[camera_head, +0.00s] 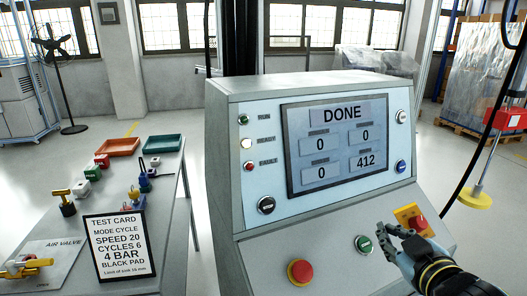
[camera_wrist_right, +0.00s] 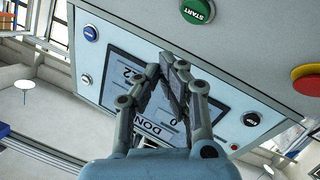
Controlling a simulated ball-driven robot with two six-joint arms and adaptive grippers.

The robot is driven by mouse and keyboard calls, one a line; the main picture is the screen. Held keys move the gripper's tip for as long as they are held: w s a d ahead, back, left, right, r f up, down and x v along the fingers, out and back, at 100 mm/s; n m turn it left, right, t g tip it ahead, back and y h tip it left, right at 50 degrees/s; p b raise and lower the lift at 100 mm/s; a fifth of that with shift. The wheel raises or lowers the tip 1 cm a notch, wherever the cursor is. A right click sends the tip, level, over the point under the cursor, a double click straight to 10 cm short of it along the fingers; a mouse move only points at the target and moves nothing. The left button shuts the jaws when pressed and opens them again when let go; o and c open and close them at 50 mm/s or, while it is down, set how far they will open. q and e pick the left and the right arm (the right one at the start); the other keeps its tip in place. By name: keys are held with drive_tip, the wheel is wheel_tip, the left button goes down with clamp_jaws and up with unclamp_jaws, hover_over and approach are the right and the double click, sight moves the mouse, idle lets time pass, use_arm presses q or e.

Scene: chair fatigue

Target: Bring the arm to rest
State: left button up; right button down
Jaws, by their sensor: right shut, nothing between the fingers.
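My right gripper (camera_head: 393,240) is in front of the grey console's sloped lower panel, at the right in the head view. Its fingers are shut and empty. They lie just right of the green start button (camera_head: 363,245) and below the red button on a yellow plate (camera_head: 411,217); I cannot tell the exact gap to the panel. In the right wrist view the shut fingers (camera_wrist_right: 170,68) show in front of the console screen (camera_wrist_right: 120,62), with the green START button (camera_wrist_right: 197,11) beyond them. My left gripper is not in view.
The console screen (camera_head: 335,143) reads DONE, with zeros and 412. A red mushroom button (camera_head: 300,272) is low on the panel. At left, a bench (camera_head: 165,220) bears a test card (camera_head: 118,246), an orange tray (camera_head: 119,147), a green tray (camera_head: 161,143) and small parts.

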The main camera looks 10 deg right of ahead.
drive_tip(key=s+a+m+g, duration=0.2)
drive_tip(key=s+g, duration=0.4)
drive_tip(key=s, duration=0.6)
drive_tip(key=s+a+m+g, duration=0.15)
drive_tip(key=s+g, duration=0.35)
drive_tip(key=s, duration=0.8)
wheel_tip(320, 180, down, 28)
drive_tip(key=d+g+b, duration=0.1)
drive_tip(key=d+b, duration=0.2)
drive_tip(key=b, duration=0.1)
drive_tip(key=s+f+g+b, duration=0.1)
drive_tip(key=s+f+b, duration=0.3)
drive_tip(key=s+f, duration=1.6)
wheel_tip(320, 180, down, 2)
drive_tip(key=shift+d+f+m+g, duration=0.25)
drive_tip(key=shift+d+m+g, duration=0.15)
drive_tip(key=shift+d+m, duration=0.05)
